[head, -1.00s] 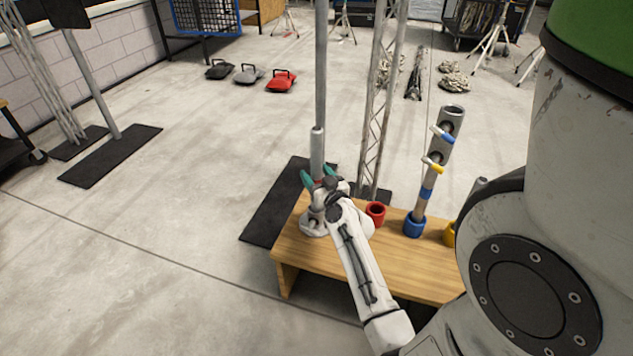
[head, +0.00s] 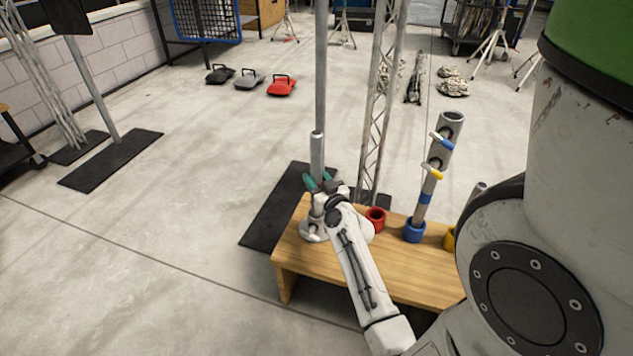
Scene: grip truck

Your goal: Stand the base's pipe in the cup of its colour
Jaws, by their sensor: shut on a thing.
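A pale round base (head: 312,233) stands at the left end of the wooden bench. A red cup (head: 376,219) stands right of the base and looks empty. A blue cup (head: 414,231) holds a tilted grey pipe with a blue band. A yellow cup (head: 449,238) is partly hidden by my body.
The wooden bench (head: 345,268) carries the base and cups. A tall grey pole (head: 320,70) and a lattice truss (head: 378,110) rise behind it. A grey tube with blue and yellow pegs (head: 443,140) stands above the blue cup.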

